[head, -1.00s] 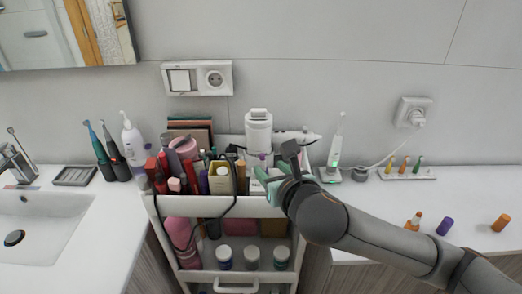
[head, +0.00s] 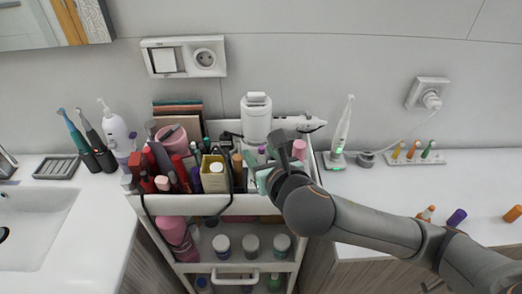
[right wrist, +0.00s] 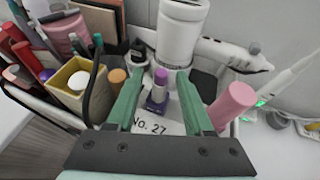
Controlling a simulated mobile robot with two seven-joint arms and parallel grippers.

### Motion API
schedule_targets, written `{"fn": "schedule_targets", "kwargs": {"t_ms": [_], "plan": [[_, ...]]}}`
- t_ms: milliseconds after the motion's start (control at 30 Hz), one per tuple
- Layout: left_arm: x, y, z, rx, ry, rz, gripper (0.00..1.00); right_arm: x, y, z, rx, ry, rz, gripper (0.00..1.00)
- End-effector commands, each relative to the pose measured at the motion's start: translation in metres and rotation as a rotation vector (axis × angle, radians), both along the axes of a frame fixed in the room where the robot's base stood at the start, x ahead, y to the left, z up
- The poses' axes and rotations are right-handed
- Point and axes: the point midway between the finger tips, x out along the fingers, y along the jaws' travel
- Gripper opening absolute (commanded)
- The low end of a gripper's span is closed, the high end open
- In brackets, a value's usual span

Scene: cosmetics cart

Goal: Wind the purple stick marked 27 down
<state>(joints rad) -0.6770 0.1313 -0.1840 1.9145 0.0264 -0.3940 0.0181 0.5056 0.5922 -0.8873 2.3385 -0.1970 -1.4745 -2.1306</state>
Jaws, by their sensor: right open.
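The purple stick (right wrist: 159,78) stands upright in a clear-and-purple holder near the right end of the cart's top tray (head: 228,205). The label "No. 27" (right wrist: 149,127) shows on a white surface just in front of it. In the head view only its purple top (head: 262,155) shows, behind my right gripper. My right gripper (right wrist: 153,82) is open, with its green fingers on either side of the stick and a gap visible on both sides. I cannot tell how deep the fingertips reach. My left gripper is not in view.
A white device (right wrist: 182,30) stands right behind the stick. A pink cylinder (right wrist: 232,104) stands to its right, and an orange-capped item (right wrist: 117,78) and yellow box (right wrist: 76,82) to its left.

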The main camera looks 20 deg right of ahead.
Motion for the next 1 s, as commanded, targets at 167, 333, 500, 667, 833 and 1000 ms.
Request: {"fn": "schedule_targets", "kwargs": {"t_ms": [167, 333, 500, 667, 833, 1000], "plan": [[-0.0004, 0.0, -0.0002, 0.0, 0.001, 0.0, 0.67, 0.0, 0.0001, -0.0001, 0.0, 0.0, 0.0, 0.43], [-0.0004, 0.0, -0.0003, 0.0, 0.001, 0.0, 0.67, 0.0001, 0.0, 0.0, 0.0, 0.0, 0.0, 0.24], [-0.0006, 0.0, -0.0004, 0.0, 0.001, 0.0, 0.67, 0.0001, 0.0, 0.0001, 0.0, 0.0, 0.0, 0.05], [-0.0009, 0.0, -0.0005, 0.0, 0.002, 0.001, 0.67, 0.0003, -0.0001, 0.0001, 0.0, 0.0, 0.0, 0.0], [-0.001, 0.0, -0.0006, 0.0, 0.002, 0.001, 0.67, 0.0003, -0.0001, 0.0001, 0.0, 0.0, 0.0, 0.0], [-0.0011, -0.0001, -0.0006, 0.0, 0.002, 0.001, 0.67, 0.0002, 0.0002, 0.0, 0.0, 0.0, -0.005, 0.0]]}}
